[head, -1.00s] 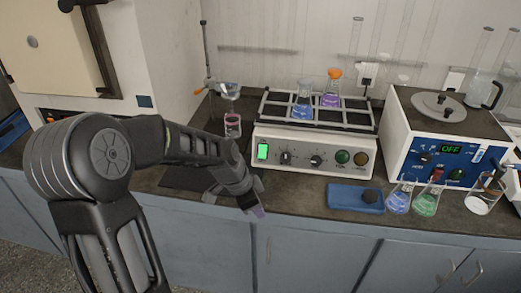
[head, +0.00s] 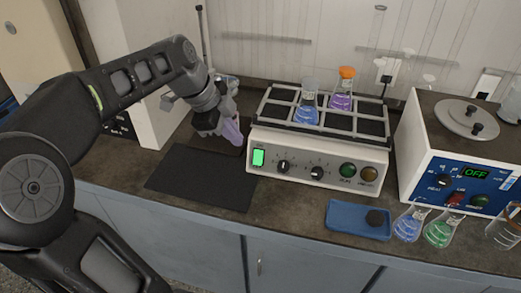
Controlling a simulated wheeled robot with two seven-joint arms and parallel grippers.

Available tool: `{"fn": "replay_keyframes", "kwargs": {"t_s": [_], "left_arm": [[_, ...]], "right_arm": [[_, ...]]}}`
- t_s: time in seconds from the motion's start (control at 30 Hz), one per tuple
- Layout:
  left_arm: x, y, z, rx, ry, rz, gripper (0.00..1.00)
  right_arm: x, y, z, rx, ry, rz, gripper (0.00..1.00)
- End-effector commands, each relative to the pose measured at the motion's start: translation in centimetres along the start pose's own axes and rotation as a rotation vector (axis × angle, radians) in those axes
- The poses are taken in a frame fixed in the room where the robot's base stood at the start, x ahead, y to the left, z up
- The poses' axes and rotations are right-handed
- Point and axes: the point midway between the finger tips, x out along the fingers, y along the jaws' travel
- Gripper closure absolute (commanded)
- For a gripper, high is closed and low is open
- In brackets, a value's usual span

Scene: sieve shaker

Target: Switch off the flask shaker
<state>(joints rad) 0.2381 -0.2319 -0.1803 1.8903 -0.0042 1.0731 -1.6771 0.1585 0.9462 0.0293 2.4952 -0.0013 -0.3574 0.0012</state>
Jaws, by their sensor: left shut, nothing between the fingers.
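The flask shaker (head: 318,160) is a cream box with a dark gridded platform on top. A flask with blue liquid (head: 306,108) and an orange-capped flask with purple liquid (head: 342,92) stand on it. Its front has a lit green rocker switch (head: 258,157) at the left, two black knobs (head: 283,167) and round green and amber lamps (head: 347,170). My left gripper (head: 236,138) is shut and empty, its purplish fingertips just left of the shaker's front left corner, near the switch. Whether it touches the shaker cannot be told. My right gripper is out of view.
A water bath (head: 456,155) showing OFF stands to the right. A blue tray (head: 345,222) with a dark stopper and flasks of blue (head: 408,226) and green liquid (head: 440,232) lie in front. A black mat (head: 200,180) lies below my left gripper. A white cabinet stands behind my left arm.

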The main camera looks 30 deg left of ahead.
Motion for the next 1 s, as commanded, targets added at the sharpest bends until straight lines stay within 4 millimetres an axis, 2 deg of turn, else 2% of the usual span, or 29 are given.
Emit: {"fn": "replay_keyframes", "kwargs": {"t_s": [0.27,0.47,0.67,0.9,1.0], "left_arm": [[0.2,0.0,0.0,-0.001,0.000,0.001,1.00],[1.8,0.1,0.0,-0.002,0.000,0.004,1.00],[5.2,0.1,0.0,-0.003,0.000,0.006,1.00],[10.1,0.1,-0.1,-0.003,0.000,0.006,1.00],[11.4,-0.8,0.3,-0.003,-0.001,0.004,1.00]], "right_arm": [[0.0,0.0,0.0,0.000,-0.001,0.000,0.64],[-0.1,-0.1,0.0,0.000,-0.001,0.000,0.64],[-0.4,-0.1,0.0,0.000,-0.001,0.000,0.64],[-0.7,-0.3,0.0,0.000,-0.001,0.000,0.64],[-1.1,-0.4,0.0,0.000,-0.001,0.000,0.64]]}}
